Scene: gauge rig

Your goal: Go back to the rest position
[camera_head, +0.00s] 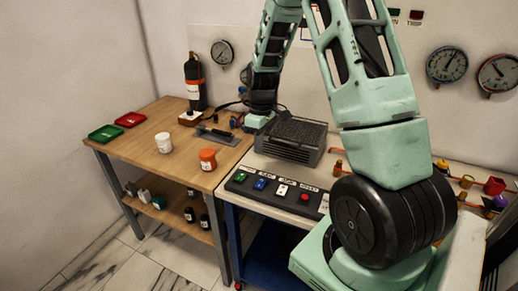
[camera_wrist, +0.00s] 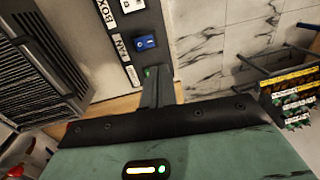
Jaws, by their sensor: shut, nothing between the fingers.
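My gripper (camera_wrist: 157,75) is shut and empty in the wrist view. Its fingertips show beside the dark switch panel (camera_wrist: 128,12), by a green button (camera_wrist: 150,71) and a blue switch (camera_wrist: 145,42). I cannot tell whether they touch the panel. In the head view my mint-green arm arches over the bench and reaches down behind the switch panel (camera_head: 236,186). The hand hangs near the edge between the wooden table (camera_head: 150,140) and the white bench, left of the dark ribbed box (camera_head: 292,138). The fingertips cannot be made out there.
The wooden table holds red (camera_head: 130,119) and green (camera_head: 105,133) trays, a white cup (camera_head: 163,142), an orange-red container (camera_head: 208,158) and a black bottle-like device (camera_head: 194,82). Gauges (camera_head: 447,64) hang on the wall. Small coloured parts (camera_head: 495,186) lie at right. The tiled floor in front is clear.

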